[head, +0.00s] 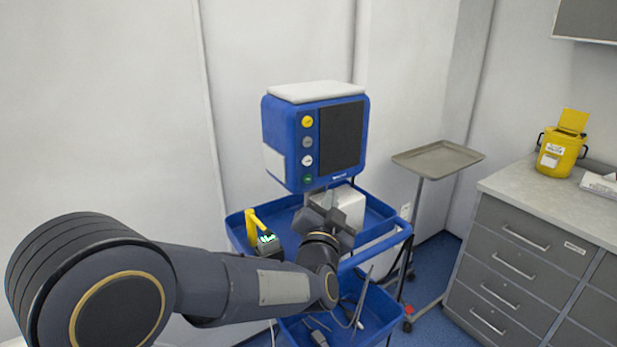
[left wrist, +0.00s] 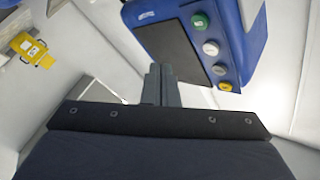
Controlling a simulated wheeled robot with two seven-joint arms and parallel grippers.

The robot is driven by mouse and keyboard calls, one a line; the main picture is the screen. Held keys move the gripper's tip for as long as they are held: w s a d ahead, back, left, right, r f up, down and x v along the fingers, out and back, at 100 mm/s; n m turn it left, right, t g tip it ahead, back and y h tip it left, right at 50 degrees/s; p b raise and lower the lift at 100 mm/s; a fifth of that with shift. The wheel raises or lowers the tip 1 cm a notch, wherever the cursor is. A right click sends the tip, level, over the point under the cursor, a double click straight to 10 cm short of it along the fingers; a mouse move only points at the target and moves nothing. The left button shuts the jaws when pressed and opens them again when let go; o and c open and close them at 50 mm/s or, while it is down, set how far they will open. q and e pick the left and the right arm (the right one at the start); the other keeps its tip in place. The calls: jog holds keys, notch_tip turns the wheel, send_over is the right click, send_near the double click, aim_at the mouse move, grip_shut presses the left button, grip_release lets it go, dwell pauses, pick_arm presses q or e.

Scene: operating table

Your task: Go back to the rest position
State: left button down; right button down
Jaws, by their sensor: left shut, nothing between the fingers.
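My left arm comes in from the left in the head view and reaches to the blue trolley (head: 380,242). My left gripper (head: 324,199) is shut and empty, just below the blue monitor (head: 340,140). In the left wrist view, the shut fingers (left wrist: 160,78) point toward the monitor (left wrist: 190,40), which shows tilted with its dark screen and round buttons. I cannot tell whether the fingers touch the monitor. My right gripper is in neither view.
A yellow-handled device (head: 268,240) and a white box (head: 346,207) sit on the trolley's upper tray. A metal tray stand (head: 438,160) stands to the right. A grey drawer cabinet (head: 520,262) bears a yellow bin (head: 560,152). White walls close off the back.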

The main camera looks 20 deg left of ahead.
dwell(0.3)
pick_arm(q)
jog(key=s+a+f+n+g+h, duration=0.1)
jog(key=s+f+g, duration=0.3)
jog(key=s, duration=0.7)
jog(key=s+a+f+n+g+h, duration=0.2)
jog(key=s+f+n+g+h, duration=0.1)
jog(key=s, duration=0.8)
jog(key=s+a+f+n+g+h, duration=0.2)
jog(key=s+f+g, duration=0.4)
jog(key=s, duration=0.5)
jog(key=shift+a+f+n+g, duration=0.15)
jog(key=shift+f+n+g, duration=0.25)
jog(key=shift+f+n, duration=0.5)
